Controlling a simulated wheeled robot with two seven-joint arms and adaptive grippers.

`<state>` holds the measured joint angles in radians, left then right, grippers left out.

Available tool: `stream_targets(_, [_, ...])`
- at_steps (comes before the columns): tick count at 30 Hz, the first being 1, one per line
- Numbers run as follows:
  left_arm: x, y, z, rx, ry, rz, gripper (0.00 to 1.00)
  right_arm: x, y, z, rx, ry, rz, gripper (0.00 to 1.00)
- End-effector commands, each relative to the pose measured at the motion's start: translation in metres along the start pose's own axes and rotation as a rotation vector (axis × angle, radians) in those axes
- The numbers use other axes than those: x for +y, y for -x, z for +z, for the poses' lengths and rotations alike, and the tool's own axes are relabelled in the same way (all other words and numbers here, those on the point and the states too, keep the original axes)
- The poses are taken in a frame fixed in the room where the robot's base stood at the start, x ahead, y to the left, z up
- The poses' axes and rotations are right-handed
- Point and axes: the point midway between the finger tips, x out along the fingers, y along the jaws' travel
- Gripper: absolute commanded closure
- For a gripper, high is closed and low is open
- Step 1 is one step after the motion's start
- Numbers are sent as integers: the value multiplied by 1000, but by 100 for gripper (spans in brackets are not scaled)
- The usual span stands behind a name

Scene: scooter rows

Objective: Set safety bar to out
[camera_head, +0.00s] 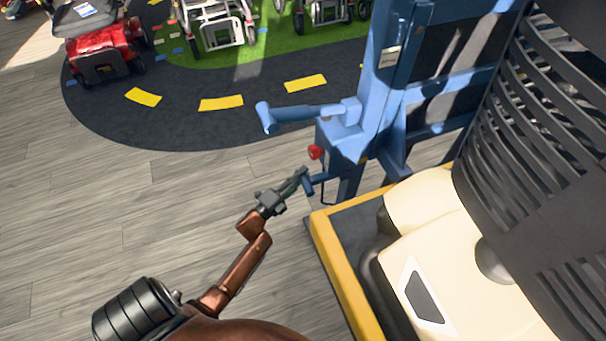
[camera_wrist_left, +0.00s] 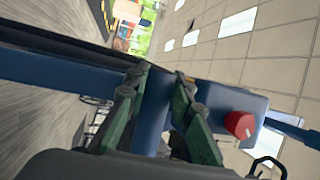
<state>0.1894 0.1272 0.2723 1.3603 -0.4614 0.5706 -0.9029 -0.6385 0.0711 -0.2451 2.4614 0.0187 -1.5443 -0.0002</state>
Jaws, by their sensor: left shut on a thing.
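A blue lift frame (camera_head: 385,95) stands at the upper right. A short blue bar (camera_head: 317,181) sticks out low on its left side, and I take it as the safety bar. My left gripper (camera_head: 304,180) reaches it from the lower left. In the left wrist view, the green fingers of my left gripper (camera_wrist_left: 158,82) are shut around the blue bar (camera_wrist_left: 152,112), one on each side. The fingers hide part of the bar. My right gripper is not in view.
A red knob (camera_head: 315,152) sits just above the grip and shows in the left wrist view (camera_wrist_left: 240,125). A blue handle (camera_head: 290,114) juts left higher up.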

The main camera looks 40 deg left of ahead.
Motion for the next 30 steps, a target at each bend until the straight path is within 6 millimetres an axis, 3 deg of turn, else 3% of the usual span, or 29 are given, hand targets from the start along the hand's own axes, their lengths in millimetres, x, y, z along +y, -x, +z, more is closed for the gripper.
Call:
stream_targets(9, [2,3,1,-1,1,3,60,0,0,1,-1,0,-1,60])
stream_targets(19, [2,6,1,-2,0,3,60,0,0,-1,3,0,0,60])
stream_targets(23, [2,23,1,-3,1,4,60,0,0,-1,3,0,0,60])
stream_targets(30, [2,74,1,-3,0,5,60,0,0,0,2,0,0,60])
